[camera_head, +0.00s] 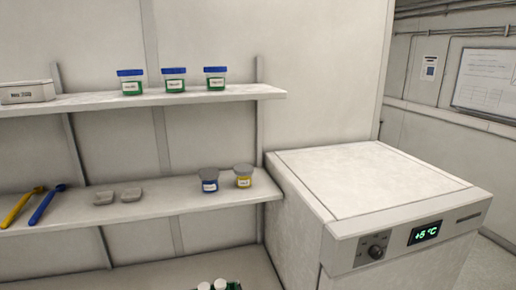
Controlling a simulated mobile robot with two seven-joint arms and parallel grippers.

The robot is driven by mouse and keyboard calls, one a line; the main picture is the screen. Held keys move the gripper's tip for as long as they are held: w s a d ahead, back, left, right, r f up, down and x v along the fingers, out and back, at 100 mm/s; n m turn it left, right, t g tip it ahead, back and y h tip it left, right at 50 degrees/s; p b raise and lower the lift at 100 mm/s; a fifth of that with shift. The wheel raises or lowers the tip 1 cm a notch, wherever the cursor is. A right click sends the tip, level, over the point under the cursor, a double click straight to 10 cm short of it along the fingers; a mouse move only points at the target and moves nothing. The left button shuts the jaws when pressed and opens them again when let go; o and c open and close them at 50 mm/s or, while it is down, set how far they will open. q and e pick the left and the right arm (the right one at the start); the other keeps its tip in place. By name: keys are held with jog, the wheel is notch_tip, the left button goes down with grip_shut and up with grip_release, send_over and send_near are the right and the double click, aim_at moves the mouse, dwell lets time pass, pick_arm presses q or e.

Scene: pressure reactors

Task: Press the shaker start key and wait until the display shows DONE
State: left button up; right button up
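No shaker, start key or display reading DONE can be made out in the head view. The only lit display (425,232) is on the front panel of a white cabinet-like appliance (360,180) at the right, and it reads +5 °C in green. A dark round knob (376,251) sits left of that display. Neither of my grippers is in view.
An upper shelf (100,101) holds three blue-lidded jars (174,80) and a pale box (27,92). A lower shelf (165,206) holds yellow and blue tools (43,204), two grey pieces (118,195) and two grey-lidded jars (226,178). White-capped bottles (220,285) show at the bottom edge.

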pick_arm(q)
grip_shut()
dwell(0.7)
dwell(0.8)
